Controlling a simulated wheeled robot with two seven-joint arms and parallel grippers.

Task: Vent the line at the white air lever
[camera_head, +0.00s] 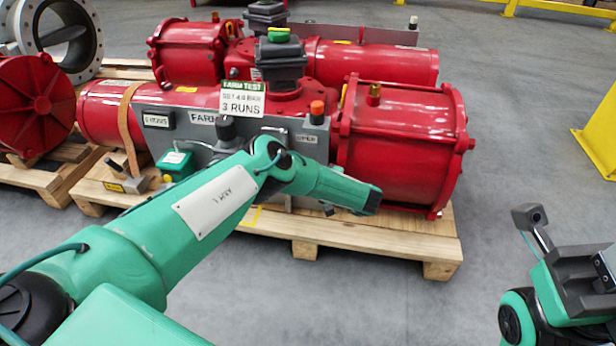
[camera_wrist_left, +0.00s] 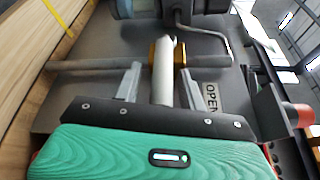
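The white air lever (camera_wrist_left: 163,72) shows in the left wrist view as a pale rod beside a brass fitting (camera_wrist_left: 181,53) on a grey panel. My left gripper (camera_wrist_left: 162,80) is open, with one finger on each side of the lever and a visible gap to each. Whether the lever is within the fingers' depth I cannot tell. In the head view my green left arm hides the lever and the left fingertips. My right gripper (camera_head: 530,218) is at the right edge, away from the actuator; its finger opening is not clear.
The red actuator (camera_head: 400,140) lies on a wooden pallet (camera_head: 350,237). Its grey panel (camera_wrist_left: 75,90) carries an OPEN label (camera_wrist_left: 210,97), pipes and an orange-red knob (camera_head: 317,110). A green box (camera_head: 176,163) stands left of my arm.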

